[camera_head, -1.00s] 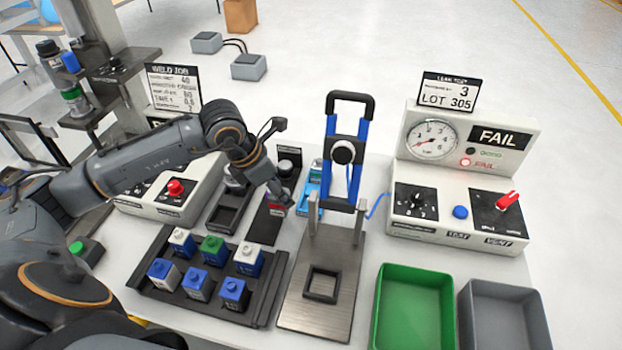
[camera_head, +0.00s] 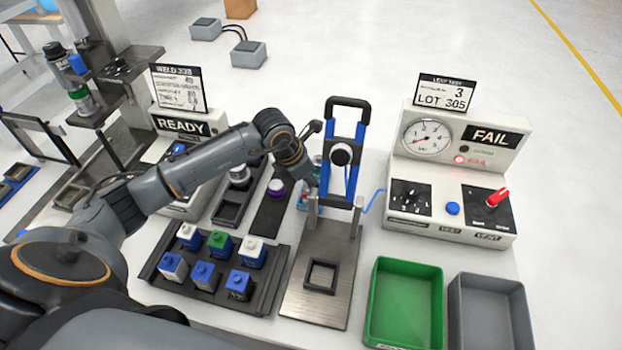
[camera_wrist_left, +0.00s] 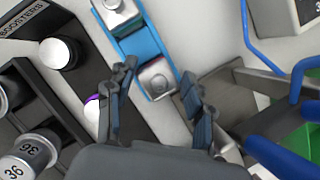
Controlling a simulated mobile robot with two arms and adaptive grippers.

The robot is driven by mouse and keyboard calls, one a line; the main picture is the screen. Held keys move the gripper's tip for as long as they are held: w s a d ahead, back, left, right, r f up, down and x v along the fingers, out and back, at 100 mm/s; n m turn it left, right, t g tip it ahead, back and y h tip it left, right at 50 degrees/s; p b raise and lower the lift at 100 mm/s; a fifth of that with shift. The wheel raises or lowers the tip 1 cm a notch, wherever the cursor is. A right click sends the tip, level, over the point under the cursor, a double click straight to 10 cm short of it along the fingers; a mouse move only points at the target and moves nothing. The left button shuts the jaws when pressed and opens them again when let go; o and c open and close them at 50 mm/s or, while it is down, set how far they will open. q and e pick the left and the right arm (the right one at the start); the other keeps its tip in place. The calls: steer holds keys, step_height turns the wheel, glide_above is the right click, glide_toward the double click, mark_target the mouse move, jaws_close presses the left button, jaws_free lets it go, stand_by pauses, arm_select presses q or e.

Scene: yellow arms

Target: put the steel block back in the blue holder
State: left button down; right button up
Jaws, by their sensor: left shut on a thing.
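My left gripper (camera_head: 311,183) is at the blue holder (camera_head: 303,204), just left of the clamp stand, and hides most of it in the head view. In the left wrist view the blue holder (camera_wrist_left: 143,42) is a light blue strip running between the fingers. The steel block (camera_wrist_left: 157,79), square with a round mark on top, lies between the fingers of my left gripper (camera_wrist_left: 158,93), over the lower end of the holder. The gripper is shut on it. I cannot tell whether the block is seated. My right gripper is not in view.
Another metal block (camera_wrist_left: 117,12) sits at the holder's far end. The clamp stand (camera_head: 340,155) rises close right.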

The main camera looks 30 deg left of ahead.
arm_select(q)
steer(key=shift+r, duration=0.1)
steer(key=c, duration=0.8)
jaws_free()
steer(key=b+v, duration=0.2)
steer(key=v, duration=1)
